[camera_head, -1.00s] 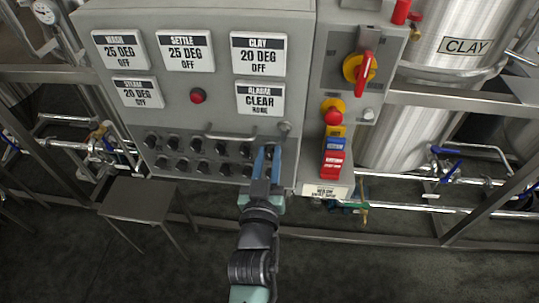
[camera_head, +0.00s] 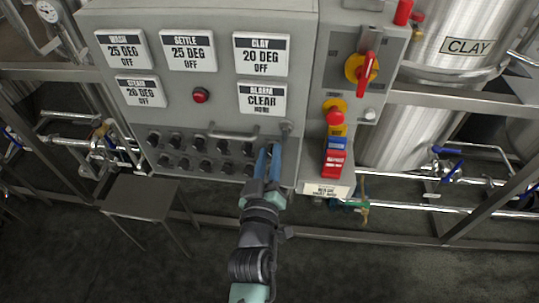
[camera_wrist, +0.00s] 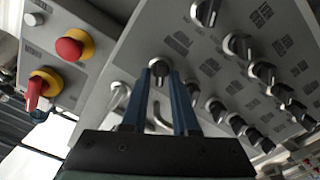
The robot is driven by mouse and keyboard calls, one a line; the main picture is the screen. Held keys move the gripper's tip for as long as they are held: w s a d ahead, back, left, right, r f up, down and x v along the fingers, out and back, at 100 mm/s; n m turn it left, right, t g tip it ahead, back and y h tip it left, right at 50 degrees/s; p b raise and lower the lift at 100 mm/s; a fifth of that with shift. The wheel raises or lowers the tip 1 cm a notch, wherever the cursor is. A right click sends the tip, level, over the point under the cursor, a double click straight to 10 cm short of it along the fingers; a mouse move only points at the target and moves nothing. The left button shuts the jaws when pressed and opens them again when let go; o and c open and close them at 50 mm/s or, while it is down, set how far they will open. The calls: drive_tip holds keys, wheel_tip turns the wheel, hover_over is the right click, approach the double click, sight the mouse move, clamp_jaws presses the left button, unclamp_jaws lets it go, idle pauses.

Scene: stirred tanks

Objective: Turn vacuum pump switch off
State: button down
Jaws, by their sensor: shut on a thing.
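The grey control panel (camera_head: 222,105) carries rows of small dark switch knobs (camera_head: 197,165) along its lower part. My gripper (camera_head: 268,152) is at the right end of these rows, its two blue fingers pointing at the panel. In the wrist view my gripper (camera_wrist: 164,78) has its fingertips on either side of one black and silver switch knob (camera_wrist: 159,68), and it is shut on this knob. In the head view the fingers largely hide that knob. The small labels beside the knobs are too blurred to read, so I cannot tell which is the vacuum pump switch.
Right of the knobs is a narrower panel with a red rotary handle (camera_head: 366,68) on yellow and a red push button (camera_head: 334,117). A metal handle bar (camera_head: 233,136) runs just above the knobs. A small grey table (camera_head: 140,194) stands at lower left.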

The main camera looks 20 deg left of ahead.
drive_tip(key=c, duration=0.9)
unclamp_jaws()
drive_tip(key=shift+b+v, duration=0.45)
drive_tip(key=shift+v, duration=6.05)
drive_tip(key=shift+w+r, duration=0.1)
